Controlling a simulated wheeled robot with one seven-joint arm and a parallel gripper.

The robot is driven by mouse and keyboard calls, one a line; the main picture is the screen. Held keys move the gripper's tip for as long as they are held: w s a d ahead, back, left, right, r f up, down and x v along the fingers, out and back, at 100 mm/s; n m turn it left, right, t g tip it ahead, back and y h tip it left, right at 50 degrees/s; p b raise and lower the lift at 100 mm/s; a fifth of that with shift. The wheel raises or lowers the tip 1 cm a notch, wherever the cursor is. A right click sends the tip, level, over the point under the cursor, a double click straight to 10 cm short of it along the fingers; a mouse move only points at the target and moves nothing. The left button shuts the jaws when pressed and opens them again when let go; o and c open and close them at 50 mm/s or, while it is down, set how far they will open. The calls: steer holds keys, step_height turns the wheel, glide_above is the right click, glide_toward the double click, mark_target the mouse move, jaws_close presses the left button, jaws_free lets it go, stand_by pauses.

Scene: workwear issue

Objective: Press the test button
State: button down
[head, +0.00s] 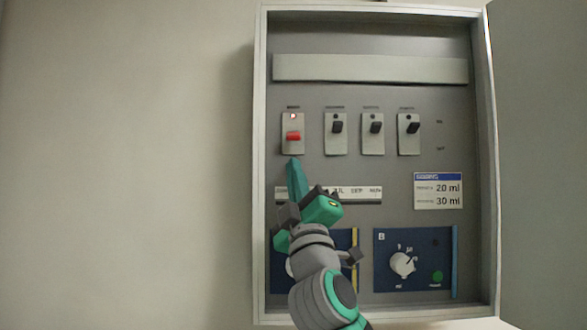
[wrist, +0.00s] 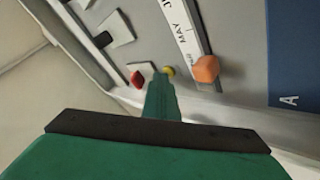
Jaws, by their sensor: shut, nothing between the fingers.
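My gripper (head: 293,162) is shut and empty, its teal fingertips pointing up at the panel just below the leftmost switch plate. That plate carries a red switch (head: 293,136) and a small pale light near its top. In the wrist view, the fingertips (wrist: 160,78) end beside a small round yellow button (wrist: 169,71), with the red switch (wrist: 137,79) just to the left. The yellow button, likely the test button, is hidden behind the fingers in the head view. I cannot tell whether the fingertips touch it.
Black switches (head: 375,127) stand in a row to the right. A month strip (head: 360,193) with an orange slider (wrist: 206,69) lies near the fingers. Blue panel B (head: 385,280) has a white dial (head: 402,264) and a green button (head: 437,276). The raised cabinet frame (head: 260,120) borders the left.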

steer(key=shift+s, duration=0.75)
steer(key=shift+s, duration=2.5)
